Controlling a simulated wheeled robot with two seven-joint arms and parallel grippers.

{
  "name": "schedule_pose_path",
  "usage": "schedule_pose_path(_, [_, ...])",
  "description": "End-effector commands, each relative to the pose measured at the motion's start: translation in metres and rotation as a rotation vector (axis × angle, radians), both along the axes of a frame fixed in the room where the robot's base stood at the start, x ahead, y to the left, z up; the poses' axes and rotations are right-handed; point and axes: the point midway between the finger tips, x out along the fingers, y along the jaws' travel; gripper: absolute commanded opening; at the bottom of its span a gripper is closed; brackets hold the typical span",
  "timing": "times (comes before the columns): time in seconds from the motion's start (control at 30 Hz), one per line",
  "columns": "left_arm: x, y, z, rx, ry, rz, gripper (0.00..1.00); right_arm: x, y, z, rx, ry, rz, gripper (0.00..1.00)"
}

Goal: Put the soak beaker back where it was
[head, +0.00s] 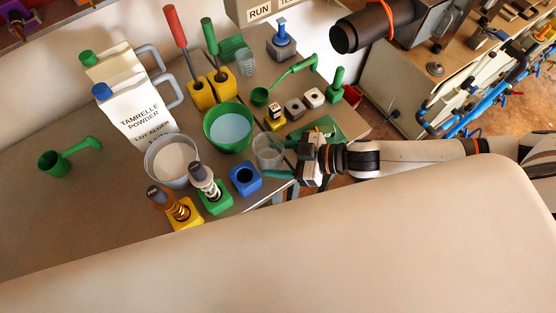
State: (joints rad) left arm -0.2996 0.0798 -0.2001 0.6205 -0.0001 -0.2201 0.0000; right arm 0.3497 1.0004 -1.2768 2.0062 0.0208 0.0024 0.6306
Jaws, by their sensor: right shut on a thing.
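A clear beaker (267,151), which I take to be the soak beaker, is at the front right of the bench, just right of the green bowl (207,128) of pale blue liquid. My right gripper (284,160) reaches in from the right and is shut on this beaker. The beaker looks upright; whether its base touches the bench is unclear. A second, smaller clear beaker (245,62) stands at the back, near the yellow holders. My left gripper is not in view.
A blue block (245,179) with a hole sits just in front of the held beaker. A grey bowl (149,165) of white material is further left. Small weights (294,108) and a green tray (327,127) lie behind my gripper. The bench's left part is mostly clear.

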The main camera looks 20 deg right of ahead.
Motion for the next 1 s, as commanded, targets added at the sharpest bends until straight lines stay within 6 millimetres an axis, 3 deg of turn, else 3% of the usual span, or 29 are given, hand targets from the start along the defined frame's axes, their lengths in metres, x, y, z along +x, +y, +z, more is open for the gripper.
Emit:
schedule_pose_path(0.2, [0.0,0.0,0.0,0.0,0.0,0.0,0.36,0.0,0.001,-0.024,0.002,-0.001,0.0,0.27])
schedule_pose_path(0.57, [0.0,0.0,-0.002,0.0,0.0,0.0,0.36,0.0,0.0,-0.028,0.001,0.0,0.0,0.27])
schedule_pose_path(0.6, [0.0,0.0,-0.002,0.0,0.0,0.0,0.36,0.0,0.0,-0.027,0.0,0.0,-0.001,0.63])
schedule_pose_path(0.63, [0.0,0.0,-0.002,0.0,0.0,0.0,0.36,0.0,0.0,-0.027,0.0,0.0,-0.001,0.67])
schedule_pose_path(1.0, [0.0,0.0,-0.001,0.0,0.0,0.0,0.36,0.0,0.0,-0.027,0.001,0.0,0.0,0.67])
